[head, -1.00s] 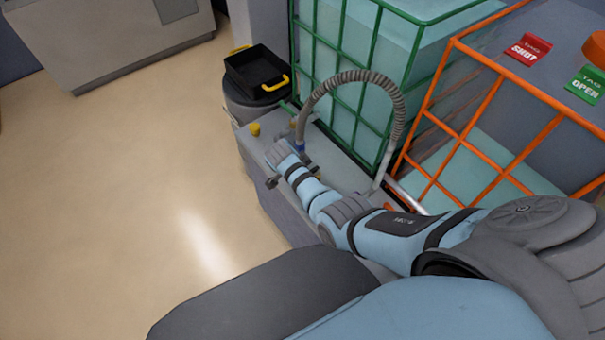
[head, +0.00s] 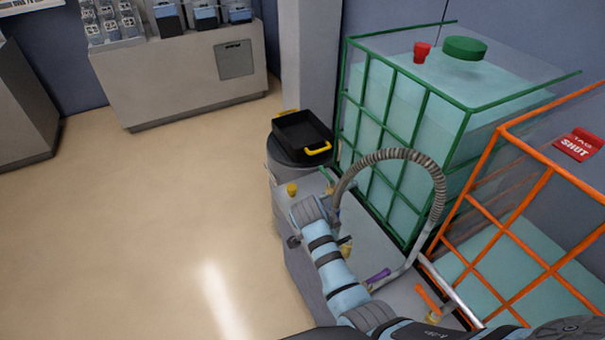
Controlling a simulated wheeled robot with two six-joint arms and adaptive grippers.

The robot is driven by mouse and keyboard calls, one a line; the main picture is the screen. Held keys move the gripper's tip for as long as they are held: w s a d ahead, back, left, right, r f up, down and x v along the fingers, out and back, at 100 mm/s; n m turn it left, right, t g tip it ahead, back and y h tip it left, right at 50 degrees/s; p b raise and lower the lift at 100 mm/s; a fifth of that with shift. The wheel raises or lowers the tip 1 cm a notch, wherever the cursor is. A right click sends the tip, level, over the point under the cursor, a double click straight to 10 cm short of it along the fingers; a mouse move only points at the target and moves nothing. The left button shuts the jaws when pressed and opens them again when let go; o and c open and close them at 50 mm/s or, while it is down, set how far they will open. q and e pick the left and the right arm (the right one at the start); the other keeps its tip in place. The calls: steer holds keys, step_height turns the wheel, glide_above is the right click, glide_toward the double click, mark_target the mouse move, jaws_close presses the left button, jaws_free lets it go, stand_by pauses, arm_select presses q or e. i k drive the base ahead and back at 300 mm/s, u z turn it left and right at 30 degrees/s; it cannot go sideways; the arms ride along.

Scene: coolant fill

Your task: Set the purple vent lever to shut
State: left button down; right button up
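The purple vent lever (head: 378,276) lies on the grey bench (head: 375,240), just right of my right forearm, its grip pointing up and right. An orange lever (head: 428,299) sits to its right. My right arm comes in from the lower right and reaches over the bench, left of the purple lever. The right gripper (head: 293,241) shows only as a small dark part beside the grey wrist; its fingers are mostly hidden and it appears apart from the lever. My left gripper is out of view.
A ribbed hose (head: 398,155) arches over the bench. The green-caged tank (head: 405,130) and orange cage (head: 520,230) stand behind and right. A black tray (head: 303,137) rests on a drum. Yellow fittings (head: 292,190) stick up from the bench. The floor at left is clear.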

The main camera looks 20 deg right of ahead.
mark_target(387, 271)
steer(key=k, duration=1)
